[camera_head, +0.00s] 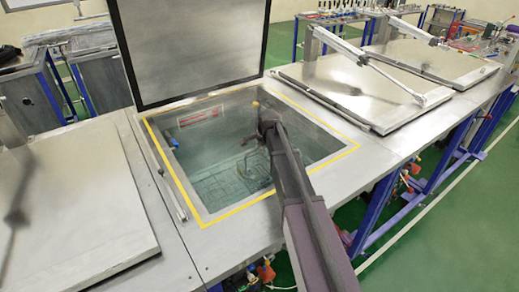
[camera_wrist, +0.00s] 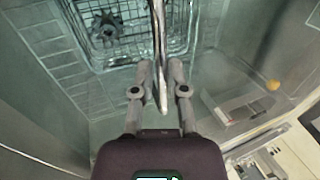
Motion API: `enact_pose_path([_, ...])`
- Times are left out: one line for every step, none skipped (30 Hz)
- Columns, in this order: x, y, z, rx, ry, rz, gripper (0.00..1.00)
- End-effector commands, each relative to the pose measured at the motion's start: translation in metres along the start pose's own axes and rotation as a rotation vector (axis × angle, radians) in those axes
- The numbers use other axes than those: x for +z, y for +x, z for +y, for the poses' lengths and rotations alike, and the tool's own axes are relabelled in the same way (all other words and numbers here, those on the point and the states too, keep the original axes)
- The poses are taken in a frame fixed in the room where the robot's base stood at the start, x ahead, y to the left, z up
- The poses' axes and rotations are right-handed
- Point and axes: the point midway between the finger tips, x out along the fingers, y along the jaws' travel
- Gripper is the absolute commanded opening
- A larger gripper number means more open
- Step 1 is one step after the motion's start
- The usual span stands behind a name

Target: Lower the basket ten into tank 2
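The tank (camera_head: 172,150) with a yellow-marked rim stands open in the middle of the head view, its lid (camera_head: 200,40) raised behind it. My arm reaches over it, and my gripper (camera_head: 257,143) points down inside the opening. In the wrist view, my gripper (camera_wrist: 160,68) has its fingers on either side of a thin metal handle bar. The wire basket (camera_wrist: 178,38) shows beyond the fingertips, with a dark gear-like part (camera_wrist: 107,29) in it. In the head view, the basket (camera_head: 257,172) shows faintly low in the tank. Whether it touches the bottom I cannot tell.
A closed lid (camera_head: 80,205) lies to the left, and closed lids (camera_head: 350,85) with lifting cylinders lie to the right. The tank walls surround my gripper closely. A small orange thing (camera_wrist: 272,86) shows near the tank wall in the wrist view.

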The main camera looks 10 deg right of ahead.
Motion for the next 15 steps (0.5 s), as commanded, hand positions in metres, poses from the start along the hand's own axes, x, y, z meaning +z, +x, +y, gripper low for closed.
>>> enact_pose_path([0.0000,-0.0002,0.0003,0.001,0.000,0.000,0.42])
enact_pose_path([0.0000,-0.0002,0.0003,0.001,0.000,0.000,0.51])
enact_pose_path([0.0000,-0.0002,0.0003,0.001,0.000,0.000,0.52])
enact_pose_path([0.0000,-0.0001,0.0003,0.001,0.000,0.000,0.52])
enact_pose_path([0.0000,-0.0001,0.0003,0.001,0.000,0.000,0.52])
enact_pose_path([0.0000,-0.0001,0.0004,0.001,0.000,0.000,0.52])
enact_pose_path([0.0000,-0.0001,0.0004,0.001,0.000,0.000,0.52])
enact_pose_path([0.0000,-0.0001,0.0004,0.001,0.000,0.000,0.52])
enact_pose_path([0.0000,-0.0001,0.0004,0.001,0.000,0.000,0.52])
enact_pose_path([0.0000,-0.0001,0.0004,0.001,0.000,0.000,0.52])
enact_pose_path([0.0000,0.0001,0.0006,0.002,0.000,0.000,0.52])
enact_pose_path([0.0000,0.0001,0.0006,0.002,0.000,0.000,0.52])
enact_pose_path([0.0000,0.0000,0.0005,0.002,0.000,0.000,0.52])
enact_pose_path([0.0000,-0.0002,0.0004,0.002,0.000,0.000,0.52])
enact_pose_path([0.0000,-0.0007,0.0002,0.002,0.000,0.000,0.52])
